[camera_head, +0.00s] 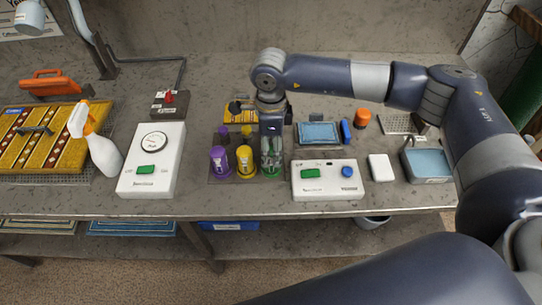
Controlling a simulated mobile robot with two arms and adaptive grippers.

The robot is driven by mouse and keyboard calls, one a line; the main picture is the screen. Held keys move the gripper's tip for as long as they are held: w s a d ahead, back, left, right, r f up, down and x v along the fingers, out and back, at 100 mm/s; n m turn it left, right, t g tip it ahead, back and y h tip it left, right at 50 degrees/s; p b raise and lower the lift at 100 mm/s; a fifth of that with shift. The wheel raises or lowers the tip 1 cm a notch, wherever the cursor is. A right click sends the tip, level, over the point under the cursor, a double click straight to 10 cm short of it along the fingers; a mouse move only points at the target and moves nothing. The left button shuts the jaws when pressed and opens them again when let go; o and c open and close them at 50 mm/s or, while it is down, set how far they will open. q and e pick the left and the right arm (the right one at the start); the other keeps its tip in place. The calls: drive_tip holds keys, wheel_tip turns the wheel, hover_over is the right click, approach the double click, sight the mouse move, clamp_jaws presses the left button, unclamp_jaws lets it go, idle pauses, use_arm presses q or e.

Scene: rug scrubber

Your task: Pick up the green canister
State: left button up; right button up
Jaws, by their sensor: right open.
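The green canister (270,169) stands upright on a small dark mat on the workbench, at the right end of a row of canisters. A purple canister (219,160) and a yellow canister (245,161) stand to its left. My right gripper (271,150) points straight down over the green canister, with its open fingers at the canister's upper part. The fingers partly hide the canister, and I cannot tell whether they touch it. My left gripper is not in view.
White control boxes stand at right (328,188) and left (151,170). A spray bottle (99,148) and a patterned rug (42,137) are at far left. A blue pad (319,131), an orange cap (362,117) and a blue tray (429,164) are to the right.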

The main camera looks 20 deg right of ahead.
sight(271, 160)
wheel_tip(271, 160, down, 5)
drive_tip(key=p, duration=0.2)
drive_tip(key=shift+f+p, duration=0.2)
drive_tip(key=shift+p, duration=0.2)
drive_tip(key=shift+f, duration=0.25)
drive_tip(key=c, duration=1.2)
